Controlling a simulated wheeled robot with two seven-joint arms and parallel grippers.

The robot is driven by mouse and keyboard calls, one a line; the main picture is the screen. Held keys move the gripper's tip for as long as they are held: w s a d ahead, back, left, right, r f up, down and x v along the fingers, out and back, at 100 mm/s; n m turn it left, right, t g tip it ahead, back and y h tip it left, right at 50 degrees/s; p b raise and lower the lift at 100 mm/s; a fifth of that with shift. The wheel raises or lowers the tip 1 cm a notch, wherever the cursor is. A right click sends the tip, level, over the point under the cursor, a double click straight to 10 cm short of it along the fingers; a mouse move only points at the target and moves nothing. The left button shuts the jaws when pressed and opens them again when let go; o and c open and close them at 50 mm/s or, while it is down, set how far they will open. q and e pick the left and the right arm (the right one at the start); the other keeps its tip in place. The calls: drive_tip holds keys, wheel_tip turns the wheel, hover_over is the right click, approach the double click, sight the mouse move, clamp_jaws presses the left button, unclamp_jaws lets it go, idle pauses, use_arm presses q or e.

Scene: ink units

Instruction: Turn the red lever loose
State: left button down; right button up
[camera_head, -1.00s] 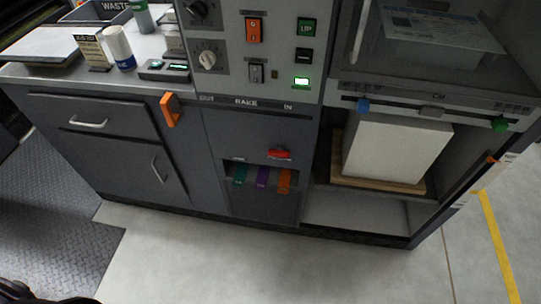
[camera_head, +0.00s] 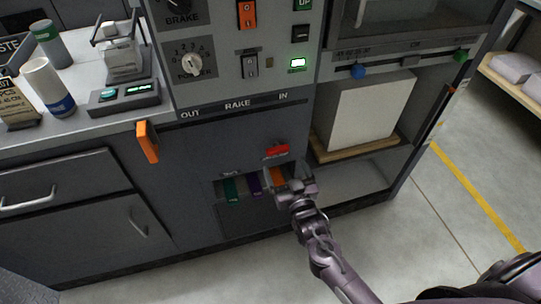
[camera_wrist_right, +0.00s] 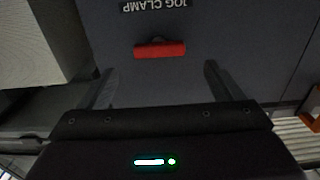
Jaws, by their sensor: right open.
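The red lever (camera_head: 277,150) sits on the front of the dark grey cabinet, above a recess with coloured tabs. It lies roughly level. In the right wrist view the red lever (camera_wrist_right: 160,49) shows in front of my fingers, below an upside-down "JOG CLAMP" label (camera_wrist_right: 155,5). My right gripper (camera_head: 287,176) is open and empty, just below the lever in the head view. In the wrist view its fingers (camera_wrist_right: 158,75) are spread wider than the lever, one to each side, and the lever appears beyond the tips. My left gripper is not in view.
Green (camera_head: 231,190), purple (camera_head: 254,183) and orange (camera_head: 277,176) tabs hang in the recess, the orange one partly behind my gripper. An orange handle (camera_head: 147,142) sticks out at the left. An open bay with a white block (camera_head: 368,112) is on the right.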

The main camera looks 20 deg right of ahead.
sight(279, 152)
drive_tip(key=w, duration=0.6)
drive_tip(key=shift+w+f, duration=0.1)
drive_tip(key=shift+w, duration=0.2)
drive_tip(key=c, duration=1)
